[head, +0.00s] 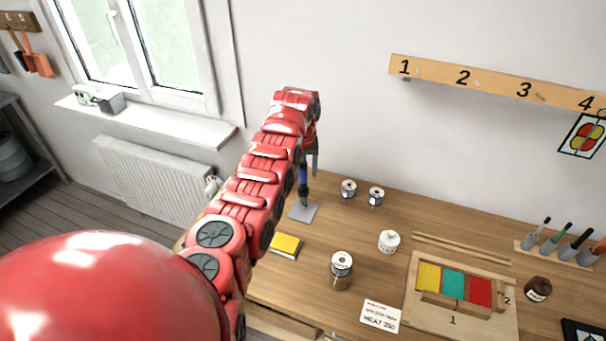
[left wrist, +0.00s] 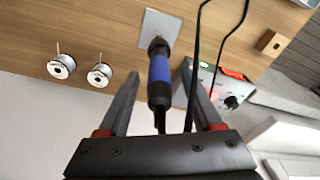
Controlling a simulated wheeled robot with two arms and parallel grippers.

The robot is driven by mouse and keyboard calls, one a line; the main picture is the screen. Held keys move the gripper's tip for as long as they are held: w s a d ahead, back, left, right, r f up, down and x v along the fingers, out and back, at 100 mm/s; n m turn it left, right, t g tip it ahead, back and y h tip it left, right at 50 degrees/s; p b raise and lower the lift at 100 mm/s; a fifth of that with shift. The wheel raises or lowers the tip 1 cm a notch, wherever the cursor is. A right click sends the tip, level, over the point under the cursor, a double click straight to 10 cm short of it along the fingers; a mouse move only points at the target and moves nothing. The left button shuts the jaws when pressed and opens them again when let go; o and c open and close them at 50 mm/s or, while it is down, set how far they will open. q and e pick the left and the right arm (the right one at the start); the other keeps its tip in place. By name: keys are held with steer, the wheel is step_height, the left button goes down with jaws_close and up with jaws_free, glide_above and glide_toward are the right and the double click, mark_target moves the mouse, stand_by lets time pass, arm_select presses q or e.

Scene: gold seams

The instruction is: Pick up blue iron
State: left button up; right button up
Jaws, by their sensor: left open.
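The blue iron (head: 303,176) stands upright on a small grey plate (head: 304,212) at the table's back left. Its blue handle also shows in the left wrist view (left wrist: 160,80), with a black collar toward the plate. My left gripper (head: 313,160) is up at the iron, partly hidden by my red arm in the head view. In the left wrist view the open fingers (left wrist: 161,69) lie on either side of the handle, with a gap visible on both sides. My right gripper is not in view.
Black cables (left wrist: 195,60) run close beside the iron, near a soldering station (left wrist: 225,88). Two solder spools (head: 348,189) stand right of the iron. A yellow sponge (head: 285,246), a white jar (head: 389,241) and a wooden jig (head: 500,325) with coloured glass lie nearer.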

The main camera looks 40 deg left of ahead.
mark_target(303, 187)
arm_select(q)
steer(key=shift+w+f, duration=0.1)
steer(key=shift+f, duration=1.1)
jaws_close()
